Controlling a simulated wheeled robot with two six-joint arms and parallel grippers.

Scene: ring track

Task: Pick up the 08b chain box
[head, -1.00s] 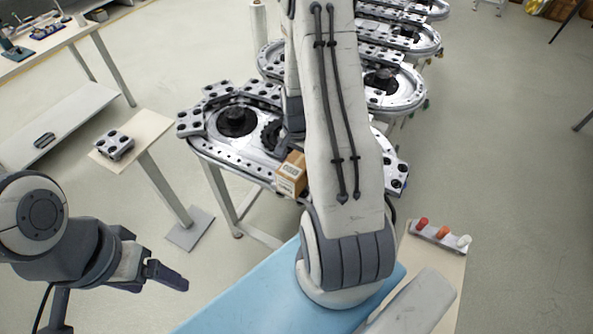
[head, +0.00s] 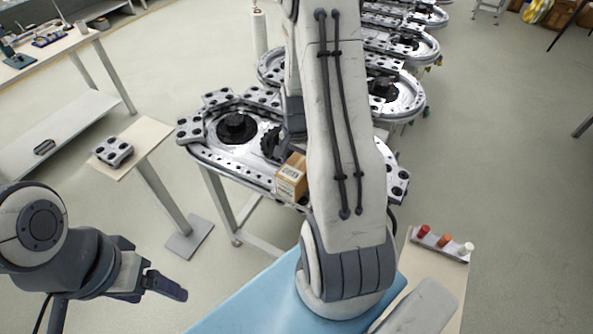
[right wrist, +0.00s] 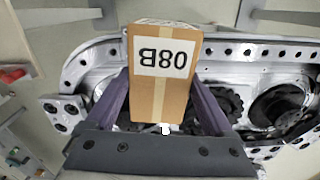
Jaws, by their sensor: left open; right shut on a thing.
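The 08b chain box (head: 291,178) is a small brown cardboard box with a white label. In the right wrist view the box (right wrist: 160,95) shows its label "08B" upside down. My right gripper (right wrist: 163,110) is shut on the box, with one dark finger along each side. In the head view my right arm covers most of that gripper. The box shows at the near edge of the ring track (head: 215,158); whether it touches the track is unclear. My left gripper (head: 166,284) is open and empty at the lower left, away from the box.
A small stand (head: 150,135) at left holds a grey block with dark round tops (head: 113,151). A long table (head: 22,72) is at far left. More ring tracks (head: 400,42) stand behind. Red, orange and white pieces (head: 445,240) sit in a holder at right.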

